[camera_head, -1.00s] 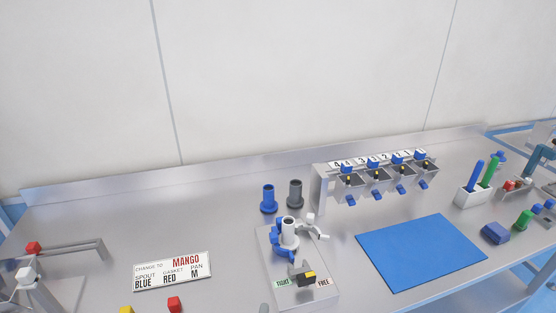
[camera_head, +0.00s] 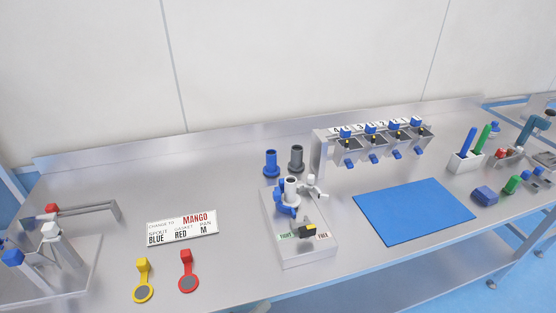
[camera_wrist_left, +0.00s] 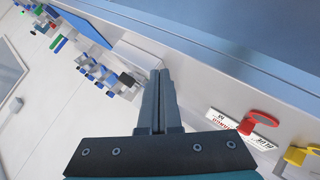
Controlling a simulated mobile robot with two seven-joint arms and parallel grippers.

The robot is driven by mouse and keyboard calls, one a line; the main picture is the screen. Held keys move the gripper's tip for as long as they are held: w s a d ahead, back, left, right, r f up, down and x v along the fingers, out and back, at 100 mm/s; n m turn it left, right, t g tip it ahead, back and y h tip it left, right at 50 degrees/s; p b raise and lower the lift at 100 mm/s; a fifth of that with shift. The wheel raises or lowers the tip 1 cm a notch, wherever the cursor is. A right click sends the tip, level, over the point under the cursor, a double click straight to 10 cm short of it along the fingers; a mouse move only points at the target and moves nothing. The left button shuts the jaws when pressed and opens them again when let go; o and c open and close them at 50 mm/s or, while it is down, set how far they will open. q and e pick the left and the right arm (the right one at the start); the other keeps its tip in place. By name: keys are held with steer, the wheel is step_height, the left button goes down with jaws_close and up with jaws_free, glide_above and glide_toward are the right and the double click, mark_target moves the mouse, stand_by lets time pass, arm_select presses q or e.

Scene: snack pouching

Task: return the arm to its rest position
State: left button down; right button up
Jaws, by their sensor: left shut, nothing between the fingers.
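My left gripper (camera_wrist_left: 160,75) shows in the left wrist view, its two grey fingers together with nothing between them. It points past the bench, and the fingers touch nothing that I can see. In the head view I make out neither gripper. The left wrist view also shows the red-tabbed ring (camera_wrist_left: 262,118), the yellow-tabbed ring (camera_wrist_left: 297,155) and the sign card (camera_wrist_left: 228,128) to the right of the fingers. My right gripper is in neither view.
On the steel bench stand a fixture (camera_head: 300,240), a blue mat (camera_head: 415,212), a dispenser rack (camera_head: 318,160) and a white holder (camera_head: 463,163). A red-tabbed ring (camera_head: 188,284) and yellow-tabbed ring (camera_head: 143,292) lie below the sign (camera_head: 182,229). A grey stand (camera_head: 75,285) is at left.

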arm_select(q)
steer(key=s+a+r+m+g+y, duration=0.1)
steer(key=s+a+m+g+y, duration=0.5)
steer(key=s+a, duration=0.65)
step_height(320, 180, down, 25)
steer(key=g+b, duration=0.2)
steer(key=b, duration=0.3)
steer(key=s+a+f+b, duration=0.1)
steer(key=s+f+b, duration=0.1)
steer(key=s+f, duration=0.6)
steer(key=s+a+f+g+b, duration=0.1)
steer(key=s+f+b, duration=0.1)
steer(key=s+f, duration=0.6)
steer(key=shift+s+a+f+h, duration=0.25)
steer(key=shift+a+f+h, duration=0.05)
steer(key=shift+f, duration=1.45)
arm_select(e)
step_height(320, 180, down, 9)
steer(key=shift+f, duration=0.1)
